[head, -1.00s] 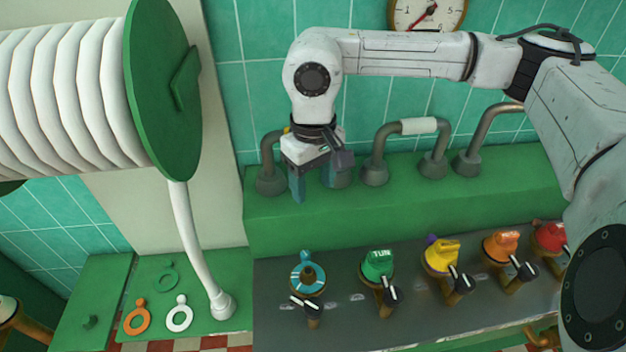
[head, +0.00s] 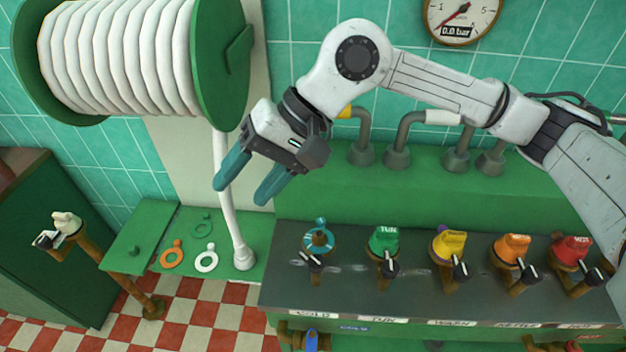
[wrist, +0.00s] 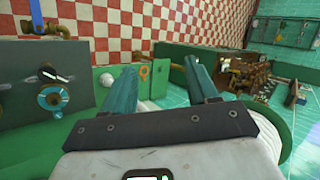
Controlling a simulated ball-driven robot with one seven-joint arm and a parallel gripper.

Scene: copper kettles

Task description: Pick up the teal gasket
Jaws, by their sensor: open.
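The teal gasket (head: 319,238) is a flat ring with a small round tab, and it shows white marks. It sits around the leftmost valve on the grey panel, with that valve's black-and-white lever in front of it. It also shows at the left of the wrist view (wrist: 48,96). My gripper (head: 241,193) is open and empty, its two teal fingers pointing down and left. It is in the air, up and to the left of the gasket in the head view, and apart from it.
Green (head: 201,223), orange (head: 172,255) and white (head: 206,258) gaskets lie on a low green shelf (head: 140,235). A white hose (head: 238,235) comes down beside them from a large reel (head: 120,50). Green, yellow, orange and red knobs line the grey panel (head: 345,290).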

